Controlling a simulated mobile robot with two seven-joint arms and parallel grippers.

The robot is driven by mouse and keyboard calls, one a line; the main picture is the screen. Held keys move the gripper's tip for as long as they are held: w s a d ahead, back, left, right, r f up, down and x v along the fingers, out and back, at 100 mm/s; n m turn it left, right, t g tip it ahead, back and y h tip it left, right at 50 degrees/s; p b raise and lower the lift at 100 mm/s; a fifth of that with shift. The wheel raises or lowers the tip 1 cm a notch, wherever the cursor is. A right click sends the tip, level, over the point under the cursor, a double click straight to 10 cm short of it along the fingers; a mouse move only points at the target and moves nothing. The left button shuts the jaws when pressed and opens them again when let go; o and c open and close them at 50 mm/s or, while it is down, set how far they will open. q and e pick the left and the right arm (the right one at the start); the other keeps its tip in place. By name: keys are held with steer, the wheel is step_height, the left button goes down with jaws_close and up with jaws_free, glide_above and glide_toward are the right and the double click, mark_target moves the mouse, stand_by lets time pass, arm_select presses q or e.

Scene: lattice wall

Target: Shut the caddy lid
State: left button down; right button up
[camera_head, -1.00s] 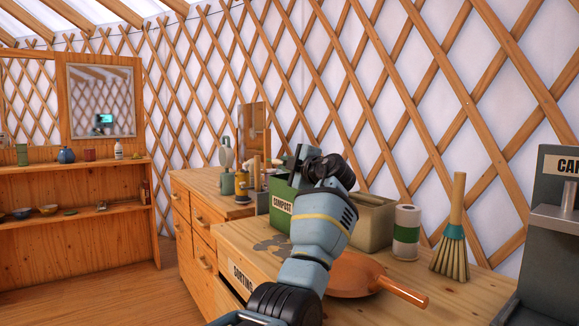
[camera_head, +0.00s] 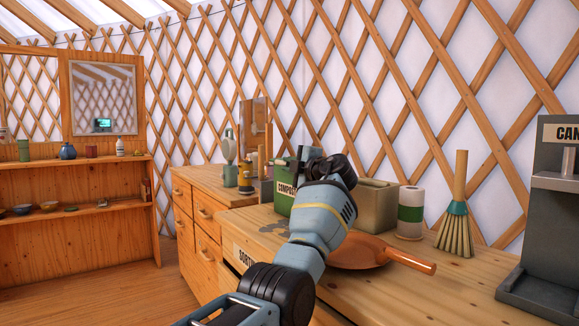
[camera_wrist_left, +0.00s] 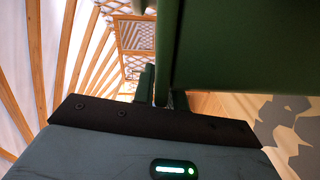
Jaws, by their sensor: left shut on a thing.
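The caddy is a green bin (camera_head: 284,203) with a COMPOST label, standing on the wooden counter. My left arm covers its right side. My left gripper (camera_head: 306,162) is at the top of the caddy and partly hidden behind my own wrist. In the left wrist view, the left gripper (camera_wrist_left: 162,98) is shut on a thin dark green edge (camera_wrist_left: 165,50), which looks like part of the lid. A broad dark green panel (camera_wrist_left: 240,48) fills the upper right there. The lid's exact angle is hard to tell. My right gripper is not in view.
On the counter (camera_head: 400,290), a brown pan (camera_head: 365,252) lies close beside my left forearm. A beige bin (camera_head: 375,207), a paper roll (camera_head: 410,213) and a brush (camera_head: 456,225) stand behind. A grey CAN-labelled unit (camera_head: 550,220) is at right.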

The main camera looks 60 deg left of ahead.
arm_select(q)
steer(key=shift+f, duration=0.2)
steer(key=c, duration=1.4)
jaws_free()
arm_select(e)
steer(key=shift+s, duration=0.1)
arm_select(q)
steer(key=shift+r, duration=0.1)
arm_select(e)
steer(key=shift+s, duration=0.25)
arm_select(q)
steer(key=s+d+r+p, duration=0.2)
steer(key=s+d+r, duration=0.2)
steer(key=s+d, duration=0.6)
steer(key=shift+d+r, duration=0.4)
steer(key=shift+d, duration=0.8)
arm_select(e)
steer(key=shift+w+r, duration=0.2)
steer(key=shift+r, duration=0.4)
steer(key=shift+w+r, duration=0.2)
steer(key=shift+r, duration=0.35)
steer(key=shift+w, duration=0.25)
